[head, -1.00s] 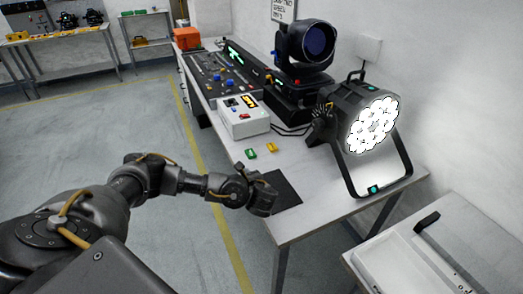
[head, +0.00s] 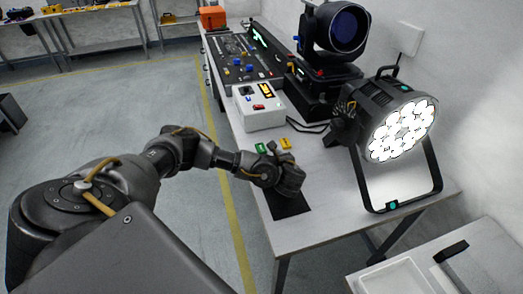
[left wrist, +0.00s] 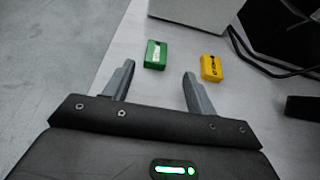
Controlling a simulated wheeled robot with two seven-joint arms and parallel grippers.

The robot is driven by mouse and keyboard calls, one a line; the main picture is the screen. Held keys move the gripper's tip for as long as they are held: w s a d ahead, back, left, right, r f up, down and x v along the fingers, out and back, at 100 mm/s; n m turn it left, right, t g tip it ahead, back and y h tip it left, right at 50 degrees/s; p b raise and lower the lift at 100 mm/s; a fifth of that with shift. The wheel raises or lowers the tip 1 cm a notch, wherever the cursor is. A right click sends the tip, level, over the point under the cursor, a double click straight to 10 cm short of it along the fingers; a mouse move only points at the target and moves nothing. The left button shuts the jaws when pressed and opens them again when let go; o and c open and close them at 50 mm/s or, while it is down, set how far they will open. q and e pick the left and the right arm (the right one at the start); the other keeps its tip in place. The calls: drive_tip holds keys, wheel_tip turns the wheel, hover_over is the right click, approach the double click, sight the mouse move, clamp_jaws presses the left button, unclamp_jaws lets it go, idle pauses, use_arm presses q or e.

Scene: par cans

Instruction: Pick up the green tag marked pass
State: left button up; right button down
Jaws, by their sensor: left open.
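The green tag (head: 261,148) lies on the white table (head: 335,197), close to its left edge. A yellow tag (head: 285,143) lies just to its right. In the left wrist view the green tag (left wrist: 155,54) is a small block with pale lettering too small to read, and the yellow tag (left wrist: 211,68) also has dark lettering. My left gripper (head: 290,180) is over the table above a dark mat (head: 287,206), on the near side of the tags. In the left wrist view its fingers (left wrist: 158,80) are apart and empty, with the green tag beyond them. My right gripper is not in view.
A white control box (head: 262,112) stands behind the tags, with a mixing console (head: 240,60) farther back. A lit par can (head: 402,130) on a stand and a moving-head light (head: 340,27) are on the right. A white tray (head: 400,276) is at lower right.

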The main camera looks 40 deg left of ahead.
sight(261, 148)
use_arm(q)
drive_tip(key=shift+w+a+f, duration=0.15)
drive_tip(key=shift+a, duration=0.35)
drive_tip(key=shift+w+a, duration=0.15)
drive_tip(key=shift+a, duration=0.2)
drive_tip(key=x, duration=0.3)
drive_tip(key=shift+w+a+f+p, duration=0.15)
drive_tip(key=shift+a+p, duration=0.1)
drive_tip(key=shift+p, duration=0.15)
drive_tip(key=shift+w+a+f, duration=0.1)
drive_tip(key=shift+a, duration=0.15)
drive_tip(key=c, duration=1)
drive_tip(key=shift+c, duration=0.2)
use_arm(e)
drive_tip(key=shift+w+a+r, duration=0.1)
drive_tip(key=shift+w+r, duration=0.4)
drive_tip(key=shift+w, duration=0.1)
